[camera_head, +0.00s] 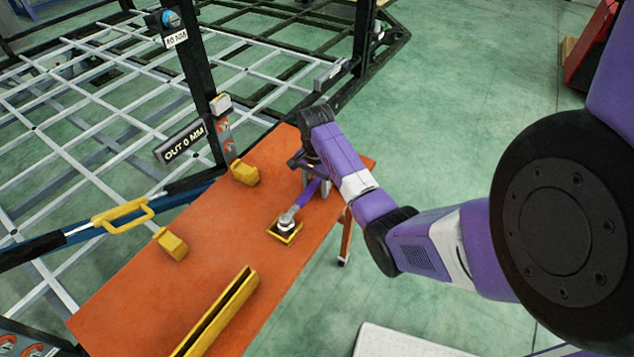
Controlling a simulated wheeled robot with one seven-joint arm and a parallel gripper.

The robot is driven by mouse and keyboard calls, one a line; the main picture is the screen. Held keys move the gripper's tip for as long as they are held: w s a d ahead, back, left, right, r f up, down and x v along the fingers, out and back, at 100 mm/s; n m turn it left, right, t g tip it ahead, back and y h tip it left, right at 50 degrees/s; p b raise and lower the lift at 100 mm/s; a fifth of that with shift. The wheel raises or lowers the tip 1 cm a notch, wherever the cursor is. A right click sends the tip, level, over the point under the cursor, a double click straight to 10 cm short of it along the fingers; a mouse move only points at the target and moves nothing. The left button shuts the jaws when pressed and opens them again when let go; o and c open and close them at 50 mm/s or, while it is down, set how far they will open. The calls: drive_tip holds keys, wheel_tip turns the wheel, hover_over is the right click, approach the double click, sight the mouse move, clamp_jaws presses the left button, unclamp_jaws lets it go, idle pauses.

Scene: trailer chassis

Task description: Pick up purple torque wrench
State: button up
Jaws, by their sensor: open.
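The purple torque wrench (305,196) lies on the orange table (130,297), right of its middle. Its silver head (287,223) rests at a small black and yellow square holder (285,233). My gripper (312,180) is open and points down over the far end of the wrench's purple handle. A finger shows beside the handle, but my arm hides part of the jaws and the handle's end. I cannot tell whether the fingers touch the wrench.
Two yellow blocks (244,173) (172,244) stand along the table's left side. A long yellow channel (218,316) lies at the front. The black and grey chassis frame (90,150), with a yellow handle (123,215), borders the table's left. Green floor (450,130) is clear on the right.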

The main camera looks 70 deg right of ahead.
clamp_jaws()
drive_tip(key=shift+r, duration=0.1)
drive_tip(key=shift+r, duration=0.15)
